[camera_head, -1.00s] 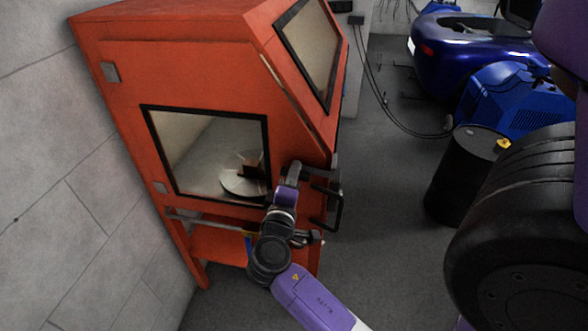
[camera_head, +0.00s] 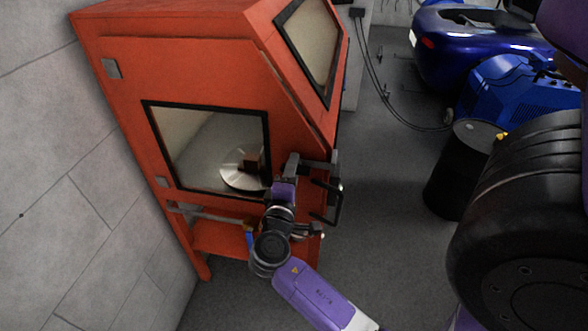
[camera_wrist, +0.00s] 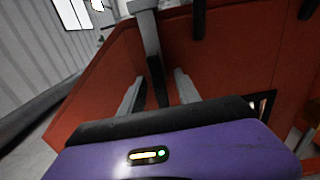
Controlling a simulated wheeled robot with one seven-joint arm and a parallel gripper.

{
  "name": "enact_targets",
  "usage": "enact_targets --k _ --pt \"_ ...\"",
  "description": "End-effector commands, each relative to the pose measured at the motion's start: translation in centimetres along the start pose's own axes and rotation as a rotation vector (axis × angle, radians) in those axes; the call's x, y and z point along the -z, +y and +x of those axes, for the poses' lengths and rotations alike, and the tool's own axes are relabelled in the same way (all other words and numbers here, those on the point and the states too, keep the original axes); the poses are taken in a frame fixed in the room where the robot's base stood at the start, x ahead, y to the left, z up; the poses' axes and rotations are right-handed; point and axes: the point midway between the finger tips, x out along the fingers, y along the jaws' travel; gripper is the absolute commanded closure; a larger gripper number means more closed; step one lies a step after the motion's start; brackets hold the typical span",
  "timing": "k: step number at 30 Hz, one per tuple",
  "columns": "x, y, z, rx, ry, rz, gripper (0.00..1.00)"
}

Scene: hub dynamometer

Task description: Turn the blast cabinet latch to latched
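The orange blast cabinet (camera_head: 205,75) stands at the left, with a dark-framed window in its side. A grey latch piece (camera_head: 334,168) is at the cabinet's front edge, above a black handle (camera_head: 338,204). In the wrist view a grey latch bar (camera_wrist: 149,35) stands out against the orange panel, and its dark lower part reaches down between my fingers. My gripper (camera_head: 304,164) is at the latch; its fingers (camera_wrist: 159,78) are spread, one on each side of the dark part, with gaps showing. Contact cannot be told. The latch's exact angle is unclear.
A grey block wall (camera_head: 50,150) runs along the left. A black drum (camera_head: 460,180) and a large tyre (camera_head: 525,210) stand at the right, with a blue machine (camera_head: 515,95) and blue car (camera_head: 455,45) behind. Grey floor is clear between cabinet and drum.

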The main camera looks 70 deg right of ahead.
Motion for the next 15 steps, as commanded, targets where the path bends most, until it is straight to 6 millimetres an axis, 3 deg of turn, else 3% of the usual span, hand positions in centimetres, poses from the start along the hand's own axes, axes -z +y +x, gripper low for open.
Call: enact_targets --k 10,15 --pt "-0.1 -0.1 -0.1 0.000 -0.003 0.000 0.58" --pt "0.0 -0.2 -2.1 -0.001 0.001 0.000 0.58"
